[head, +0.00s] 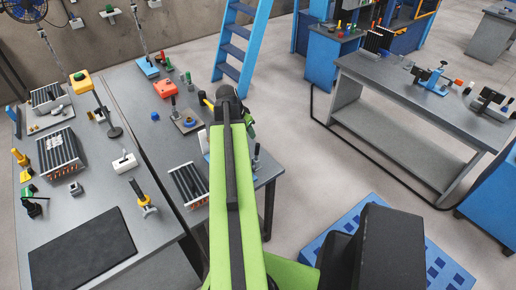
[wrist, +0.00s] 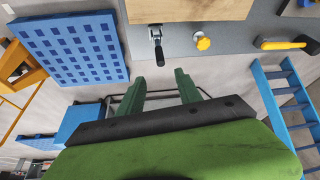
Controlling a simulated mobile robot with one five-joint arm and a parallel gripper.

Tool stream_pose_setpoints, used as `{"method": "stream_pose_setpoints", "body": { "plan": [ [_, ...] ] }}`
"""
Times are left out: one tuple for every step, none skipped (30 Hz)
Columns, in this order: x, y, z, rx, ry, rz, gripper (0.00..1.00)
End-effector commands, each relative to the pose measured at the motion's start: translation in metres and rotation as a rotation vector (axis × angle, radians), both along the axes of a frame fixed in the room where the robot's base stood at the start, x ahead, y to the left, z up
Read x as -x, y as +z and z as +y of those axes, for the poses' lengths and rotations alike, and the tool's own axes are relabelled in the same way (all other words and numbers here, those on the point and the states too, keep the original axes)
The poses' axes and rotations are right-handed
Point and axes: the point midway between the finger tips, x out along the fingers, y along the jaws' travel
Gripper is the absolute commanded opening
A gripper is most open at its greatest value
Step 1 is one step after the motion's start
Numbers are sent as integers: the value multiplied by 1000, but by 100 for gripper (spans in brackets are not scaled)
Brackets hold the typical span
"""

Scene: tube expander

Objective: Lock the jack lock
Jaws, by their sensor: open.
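In the wrist view my gripper (wrist: 162,84) has two green fingers spread apart with nothing between them. A small metal clamp with a black lever handle (wrist: 158,50) sits at the edge of a grey table, just beyond the fingers and apart from them. I cannot tell for sure whether this is the jack lock. A yellow knob (wrist: 202,43) is on the same table to its right. In the head view my green arm reaches over the right side of the near tables and hides much of what is there, including most of the gripper.
A yellow and black tool (wrist: 285,44) lies further right on the table. A blue ladder (head: 237,45) stands behind the tables. A grey workbench (head: 415,110) stands to the right, with open floor between. A blue perforated platform (head: 440,262) is at lower right. Several devices crowd the left tables.

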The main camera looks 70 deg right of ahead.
Motion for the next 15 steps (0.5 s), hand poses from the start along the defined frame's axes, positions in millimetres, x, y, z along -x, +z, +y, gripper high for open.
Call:
{"method": "stream_pose_setpoints", "body": {
  "plan": [
    [4, 0, -2, 2, -9, -1, 41],
    [4, 0, -2, 2, -11, -2, 41],
    [4, 0, -2, 2, -11, -2, 41],
    [4, -1, -2, 2, -10, -1, 41],
    [4, -2, -3, 2, -10, -1, 41],
    [4, -4, -3, 2, -9, -1, 41],
    [4, -7, -4, 2, -9, -1, 41],
    [4, -10, -5, 2, -9, -1, 41],
    [4, -14, -6, 2, -9, -1, 41],
    [5, -18, -7, 1, -9, -1, 41],
    [5, -23, -9, 1, -9, -1, 41],
    [6, -30, -11, 1, -8, -1, 41],
    [6, -35, -13, 1, -8, -1, 41],
    [7, -41, -15, 1, -8, -1, 41],
    [8, -50, -18, 1, -7, 0, 41]
  ]
}}
